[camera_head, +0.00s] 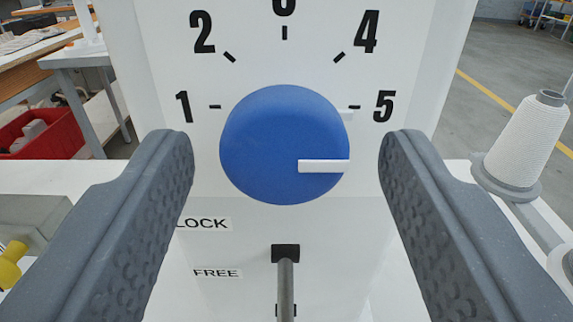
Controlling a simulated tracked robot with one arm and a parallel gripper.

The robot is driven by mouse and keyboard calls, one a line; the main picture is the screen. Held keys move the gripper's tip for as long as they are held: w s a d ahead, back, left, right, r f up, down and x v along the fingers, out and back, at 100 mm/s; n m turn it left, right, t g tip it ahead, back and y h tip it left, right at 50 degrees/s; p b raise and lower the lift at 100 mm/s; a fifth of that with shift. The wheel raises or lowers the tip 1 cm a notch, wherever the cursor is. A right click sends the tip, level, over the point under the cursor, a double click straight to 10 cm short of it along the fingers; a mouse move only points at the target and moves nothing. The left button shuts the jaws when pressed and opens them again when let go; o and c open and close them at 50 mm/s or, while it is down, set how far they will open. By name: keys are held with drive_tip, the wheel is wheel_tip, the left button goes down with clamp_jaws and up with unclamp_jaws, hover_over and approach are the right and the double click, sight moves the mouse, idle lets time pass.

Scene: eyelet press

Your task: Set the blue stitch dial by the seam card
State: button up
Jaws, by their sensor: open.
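The blue stitch dial (270,130) is straight ahead on a white panel (150,60). The panel is marked 1 at left, then 2, a partly cut-off 3 at top, 4, and 5 at right, each with a black tick. The dial's white pointer bar (324,166) points right, toward the 5 side, and appears a little below the 5 tick. My gripper (287,160) is open, one finger on each side of the dial, with visible gaps and no contact seen. No seam card is in view.
Below the dial, a dark lever (286,280) sits by LOCK (203,224) and FREE (217,273) labels. A white thread cone (527,135) stands at right. A red bin (42,130) and benches are at far left.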

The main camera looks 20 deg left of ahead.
drive_tip(key=c, duration=1)
drive_tip(key=shift+o, duration=0.2)
